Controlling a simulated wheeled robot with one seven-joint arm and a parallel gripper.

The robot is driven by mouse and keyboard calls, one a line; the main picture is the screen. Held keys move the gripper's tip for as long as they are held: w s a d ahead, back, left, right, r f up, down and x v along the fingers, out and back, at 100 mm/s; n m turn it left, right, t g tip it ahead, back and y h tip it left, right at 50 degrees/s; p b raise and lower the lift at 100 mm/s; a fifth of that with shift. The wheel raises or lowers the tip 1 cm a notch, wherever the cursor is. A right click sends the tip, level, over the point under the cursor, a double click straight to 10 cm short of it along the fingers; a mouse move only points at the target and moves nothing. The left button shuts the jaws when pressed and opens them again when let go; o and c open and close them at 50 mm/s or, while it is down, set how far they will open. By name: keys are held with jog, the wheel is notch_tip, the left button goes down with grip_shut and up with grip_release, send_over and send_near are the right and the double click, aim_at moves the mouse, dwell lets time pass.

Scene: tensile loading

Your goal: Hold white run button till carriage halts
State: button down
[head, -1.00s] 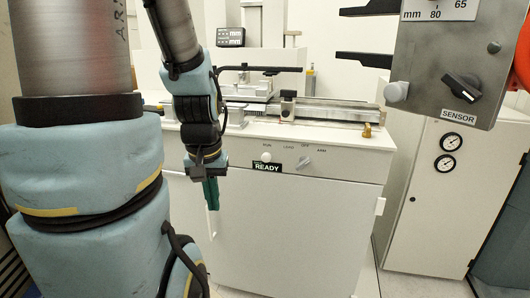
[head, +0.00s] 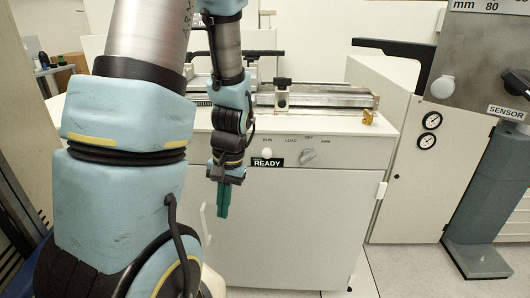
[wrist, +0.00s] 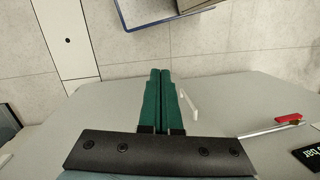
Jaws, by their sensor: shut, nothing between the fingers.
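The white run button (head: 266,152) sits on the machine's front panel under the word RUN, just above a black READY display (head: 267,162). My gripper (head: 222,214) hangs to the left of and below the button, apart from it, with its green fingers pointing down. In the wrist view the green fingers (wrist: 160,72) lie together, shut and empty. The button cannot be made out in the wrist view. A block with a black top (head: 282,93), perhaps the carriage, stands on the metal rail (head: 340,98); my arm hides the rail's left part.
A selector knob (head: 308,157) marked LOAD, OFF and ARM sits right of the button. A pale handle (wrist: 188,105) lies close beside the fingers in the wrist view. A grey SENSOR box (head: 480,75) stands at right on a post.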

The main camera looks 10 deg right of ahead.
aim_at(267, 154)
notch_tip(267, 154, down, 6)
jog(key=m+t+y+p, duration=0.2)
jog(key=m+y+p, duration=0.2)
jog(key=m+y, duration=0.25)
jog(key=w+d+r+m+t+p, duration=0.2)
jog(key=w+d+r+m+t, duration=0.1)
jog(key=d+t, duration=0.3)
jog(key=w+d+r+m+t+y+p, duration=0.1)
jog(key=w+d+r+m+t, duration=0.2)
jog(key=w+d+m+t, duration=0.2)
jog(key=shift+w+d+r+m+t+p, duration=0.35)
jog(key=shift+d+t, duration=0.35)
jog(key=shift+t, duration=0.3)
jog(key=shift+f, duration=0.1)
jog(key=shift+w+d+b, duration=0.3)
jog(key=shift+w+b, duration=0.05)
jog(key=shift+w, duration=1.1)
jog(key=shift+w+d+b, duration=0.25)
jog(key=shift+w+b, duration=0.05)
jog(key=shift+w, duration=1.1)
jog(key=shift+w+d+b, duration=0.3)
jog(key=shift+w+b, duration=0.05)
jog(key=shift+w, duration=1.1)
jog(key=shift+w, duration=0.1)
